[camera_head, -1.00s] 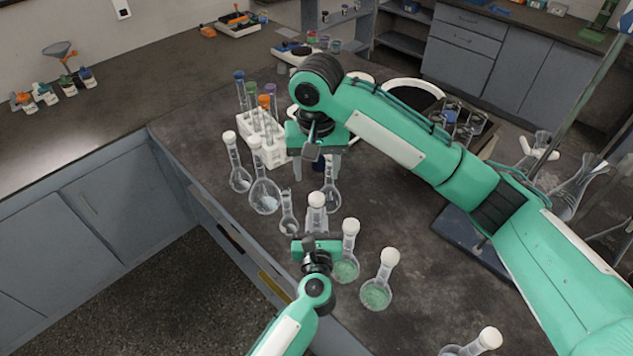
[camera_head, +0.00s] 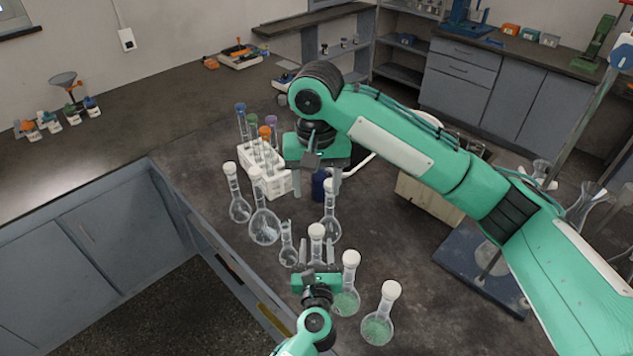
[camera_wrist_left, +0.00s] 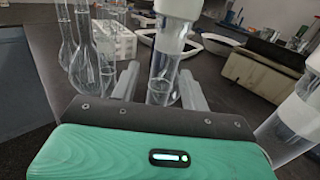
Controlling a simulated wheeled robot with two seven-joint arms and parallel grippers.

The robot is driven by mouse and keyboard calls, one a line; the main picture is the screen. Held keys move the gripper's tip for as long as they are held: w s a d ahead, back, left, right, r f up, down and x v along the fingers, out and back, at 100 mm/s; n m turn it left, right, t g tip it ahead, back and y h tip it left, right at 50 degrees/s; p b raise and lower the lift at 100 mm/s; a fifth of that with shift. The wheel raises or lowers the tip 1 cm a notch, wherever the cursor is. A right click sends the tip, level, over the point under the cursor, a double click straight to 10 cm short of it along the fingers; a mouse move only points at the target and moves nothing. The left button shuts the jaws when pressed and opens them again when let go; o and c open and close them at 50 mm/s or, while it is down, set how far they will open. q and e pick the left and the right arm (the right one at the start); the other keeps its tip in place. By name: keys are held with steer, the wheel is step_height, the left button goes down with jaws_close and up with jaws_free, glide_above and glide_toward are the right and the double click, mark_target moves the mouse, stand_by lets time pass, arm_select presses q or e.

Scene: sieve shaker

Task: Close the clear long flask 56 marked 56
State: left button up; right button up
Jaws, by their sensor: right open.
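Several clear long-necked flasks stand on the dark bench; their markings are too small to read. A small flask (camera_head: 287,246) shows no white stopper, while the large flask (camera_head: 264,222) and the flask at far left (camera_head: 239,207) have white ones. My left gripper (camera_head: 317,258) has its fingers either side of a white-stoppered flask (camera_wrist_left: 163,78), with a gap left of its neck in the left wrist view. My right gripper (camera_head: 318,183) is open, pointing down above the bench. A flask (camera_head: 329,229) stands just below it; its top is partly hidden at the right finger.
A white rack (camera_head: 264,177) with capped tubes stands behind the flasks. Two flasks with green contents (camera_head: 346,302) (camera_head: 377,328) stand close right of my left gripper. A blue bottle (camera_head: 318,184) is behind my right gripper. A beige box (camera_head: 428,197) is at right.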

step_height(320, 180, down, 4)
steer(key=b, duration=0.4)
arm_select(q)
steer(key=s, duration=1.3)
steer(key=shift+s, duration=0.4)
arm_select(e)
steer(key=shift+f, duration=0.1)
